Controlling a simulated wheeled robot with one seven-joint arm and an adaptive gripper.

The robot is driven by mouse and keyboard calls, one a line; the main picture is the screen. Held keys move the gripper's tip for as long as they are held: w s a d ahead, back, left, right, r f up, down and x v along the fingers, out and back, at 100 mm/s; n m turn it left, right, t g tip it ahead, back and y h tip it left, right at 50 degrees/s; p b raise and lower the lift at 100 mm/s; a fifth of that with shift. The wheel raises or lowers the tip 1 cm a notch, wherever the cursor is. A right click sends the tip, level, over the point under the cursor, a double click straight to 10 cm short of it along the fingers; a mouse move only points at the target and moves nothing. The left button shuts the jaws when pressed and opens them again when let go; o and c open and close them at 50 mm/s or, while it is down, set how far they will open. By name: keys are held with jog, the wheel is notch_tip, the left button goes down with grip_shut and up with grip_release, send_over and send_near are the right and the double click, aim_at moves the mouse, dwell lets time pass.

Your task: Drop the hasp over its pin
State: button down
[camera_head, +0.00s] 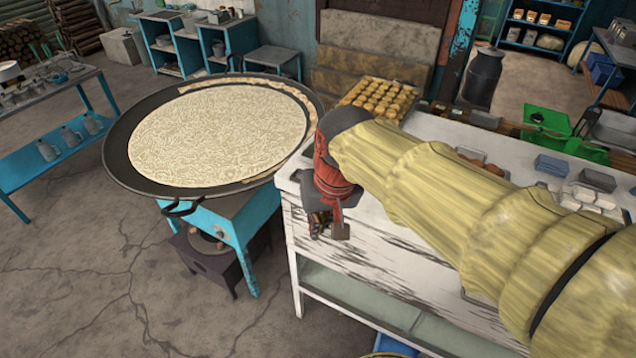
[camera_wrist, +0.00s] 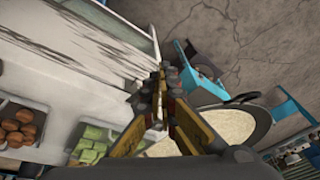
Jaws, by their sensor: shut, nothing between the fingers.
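My gripper (camera_head: 318,225) points down beside the front left corner of the white worn table, below the end of my yellow-sleeved arm. In the wrist view my gripper (camera_wrist: 162,85) shows its two yellow fingers coming together at the dark tips, with nothing held. A small reddish-brown flat piece (camera_head: 340,224) hangs beside the fingers in the head view; I cannot tell whether it is part of my gripper. I cannot make out the hasp or its pin in either view. My arm hides part of the table.
The white table (camera_head: 342,262) lies under and right of my arm, with trays of sweets on it. A wide black pan (camera_head: 120,158) of pale milk stands left on a blue stand (camera_head: 232,222). Cracked floor (camera_head: 80,270) is open at the front left.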

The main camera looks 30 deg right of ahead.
jog(key=w+d+r+m+g+y+p, duration=0.1)
jog(key=w+d+r+m+g+p, duration=0.1)
jog(key=w+d+m+p, duration=0.2)
jog(key=w+d+r+m+g+y+p, duration=0.1)
jog(key=w+d+m+p, duration=0.3)
jog(key=w+p, duration=0.7)
jog(key=d+r+g+p, duration=0.1)
jog(key=d+p, duration=0.1)
jog(key=p, duration=0.1)
jog(key=shift+w+r+g, duration=0.15)
jog(key=shift+r+g, duration=0.15)
jog(key=shift+g, duration=0.1)
jog(key=p+x, duration=0.2)
jog(key=x, duration=1.2)
jog(key=shift+a, duration=0.2)
jog(key=shift+f+b, duration=0.1)
jog(key=shift+b, duration=0.3)
